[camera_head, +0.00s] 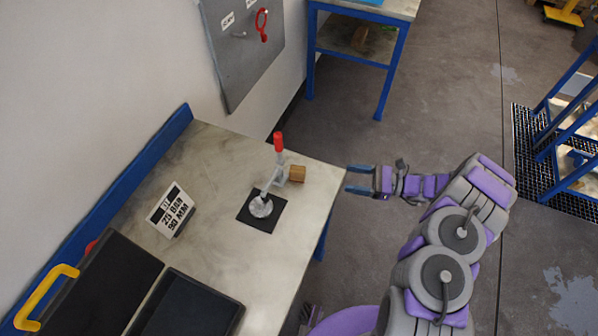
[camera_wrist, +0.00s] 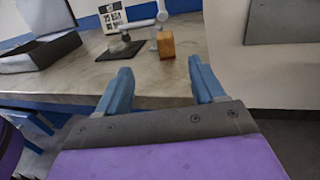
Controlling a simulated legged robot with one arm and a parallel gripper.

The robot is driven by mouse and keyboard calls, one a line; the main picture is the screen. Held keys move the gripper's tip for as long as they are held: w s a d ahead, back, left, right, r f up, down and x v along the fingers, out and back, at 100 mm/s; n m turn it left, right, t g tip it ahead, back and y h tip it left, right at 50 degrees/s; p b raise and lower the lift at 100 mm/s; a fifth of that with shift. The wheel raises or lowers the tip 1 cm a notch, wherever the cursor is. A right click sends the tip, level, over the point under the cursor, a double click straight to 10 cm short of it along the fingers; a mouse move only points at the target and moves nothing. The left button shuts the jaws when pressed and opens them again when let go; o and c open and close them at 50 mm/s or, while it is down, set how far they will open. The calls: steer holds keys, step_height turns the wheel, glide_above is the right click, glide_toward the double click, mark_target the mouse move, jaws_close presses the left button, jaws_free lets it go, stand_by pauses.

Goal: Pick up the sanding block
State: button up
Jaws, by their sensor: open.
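The sanding block, a small tan-brown block (camera_head: 297,173), stands on the workbench near its right edge, beside a clamp. In the wrist view the block (camera_wrist: 166,45) stands upright on the bench, beyond and between my fingertips. My gripper (camera_head: 359,179) is open and empty, to the right of the block and just off the bench's edge. In the wrist view its two blue fingers (camera_wrist: 160,75) are spread apart, with a clear gap between them and the block.
A toggle clamp with a red handle (camera_head: 278,143) stands left of the block, by a black pad (camera_head: 245,215). A sign (camera_head: 171,210) and an open black case (camera_head: 100,290) are further left. The bench (camera_head: 215,150) has a blue back rail.

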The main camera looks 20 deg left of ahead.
steer(key=b, duration=0.2)
glide_toward(299, 169)
steer(key=a, duration=0.1)
steer(key=s+a, duration=0.1)
steer(key=a, duration=0.2)
steer(key=shift+s+a+r, duration=0.1)
steer(key=shift+s+a, duration=0.2)
steer(key=shift+s, duration=0.05)
steer(key=shift+a+f+b, duration=0.15)
steer(key=shift+a+b, duration=0.25)
steer(key=shift+a, duration=0.95)
steer(key=shift+a+f+b, duration=0.15)
steer(key=shift+a+b, duration=0.2)
steer(key=shift+a, duration=1.05)
steer(key=shift+c, duration=0.4)
steer(key=c, duration=1.1)
steer(key=shift+r, duration=0.1)
